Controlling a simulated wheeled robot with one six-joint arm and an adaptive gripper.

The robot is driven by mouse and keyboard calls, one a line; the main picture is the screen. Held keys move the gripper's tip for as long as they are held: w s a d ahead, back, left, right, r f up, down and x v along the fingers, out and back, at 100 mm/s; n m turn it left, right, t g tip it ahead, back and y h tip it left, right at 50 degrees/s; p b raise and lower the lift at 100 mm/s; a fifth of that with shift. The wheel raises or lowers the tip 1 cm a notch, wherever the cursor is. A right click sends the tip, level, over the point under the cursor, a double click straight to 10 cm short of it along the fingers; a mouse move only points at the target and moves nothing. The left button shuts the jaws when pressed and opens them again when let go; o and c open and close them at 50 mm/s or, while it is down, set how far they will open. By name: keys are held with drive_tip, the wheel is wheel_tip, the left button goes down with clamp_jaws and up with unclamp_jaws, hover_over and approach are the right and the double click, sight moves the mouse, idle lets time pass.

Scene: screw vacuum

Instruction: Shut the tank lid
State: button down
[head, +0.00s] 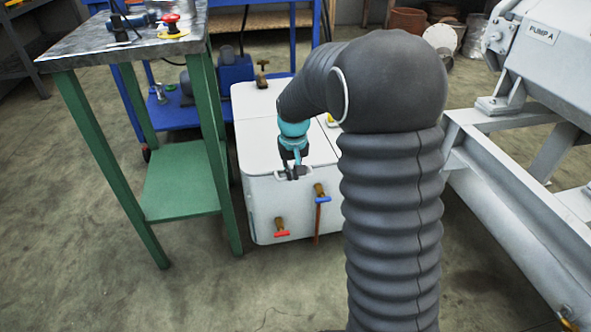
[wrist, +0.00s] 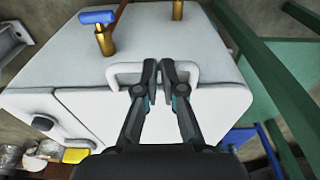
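The white tank (head: 259,190) stands on the floor in the middle of the head view. Its lid (head: 256,143) lies flat on top, level with the rest of the top as far as I can see. A white bar handle (wrist: 126,72) is on the tank's near edge in the wrist view. My gripper (wrist: 160,65) is at this handle, its two fingers drawn close together with a narrow gap and the bar running behind them. I cannot tell whether they touch the handle. My arm hides the right part of the tank in the head view.
A red-handled valve (head: 281,231) and a blue-handled valve (head: 321,196) stick out of the tank's front. A green-legged table (head: 180,180) stands close on the left, a grey pump frame (head: 520,205) on the right. The floor in front is clear.

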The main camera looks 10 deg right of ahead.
drive_tip(key=shift+s+f, duration=0.2)
drive_tip(key=shift+f, duration=0.25)
wheel_tip(320, 180, up, 15)
drive_tip(key=s+p, duration=0.2)
drive_tip(key=p, duration=0.3)
drive_tip(key=s+r+t+p, duration=0.1)
drive_tip(key=s+r, duration=0.2)
drive_tip(key=s, duration=0.6)
drive_tip(key=s+d+r+t+p, duration=0.1)
drive_tip(key=s+r+p, duration=0.1)
drive_tip(key=s, duration=0.8)
drive_tip(key=s+r+t+p, duration=0.1)
drive_tip(key=s+r, duration=0.3)
drive_tip(key=s, duration=0.5)
drive_tip(key=shift+s+d+r+t, duration=0.2)
drive_tip(key=shift+d+t, duration=0.1)
drive_tip(key=shift+t, duration=0.2)
